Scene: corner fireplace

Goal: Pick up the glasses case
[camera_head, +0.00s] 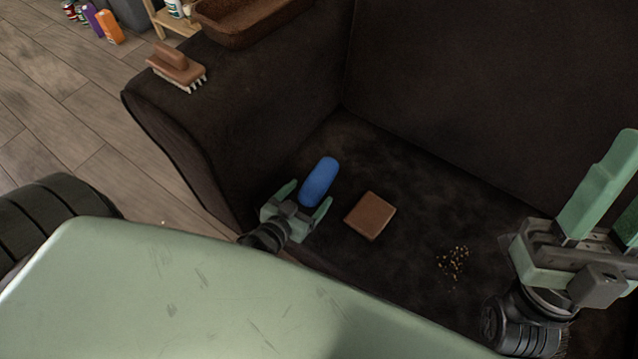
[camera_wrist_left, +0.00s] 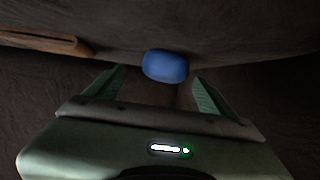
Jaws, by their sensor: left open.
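The glasses case, a blue rounded capsule (camera_head: 320,181), lies on the dark sofa seat near the left armrest. My left gripper (camera_head: 308,194) is open, with its two green fingers on either side of the near end of the case. In the left wrist view the case (camera_wrist_left: 165,66) shows centred beyond the gap between the fingertips (camera_wrist_left: 158,82); whether they touch it I cannot tell. My right gripper (camera_head: 618,170) is at the right edge, its fingers apart and partly cut off by the frame, with nothing seen between them.
A brown flat square item (camera_head: 370,215) lies right of the case, close to my left gripper. Small crumbs (camera_head: 454,264) lie farther right on the seat. A brush (camera_head: 177,67) and a brown basket (camera_head: 245,22) rest on the armrest (camera_head: 235,90).

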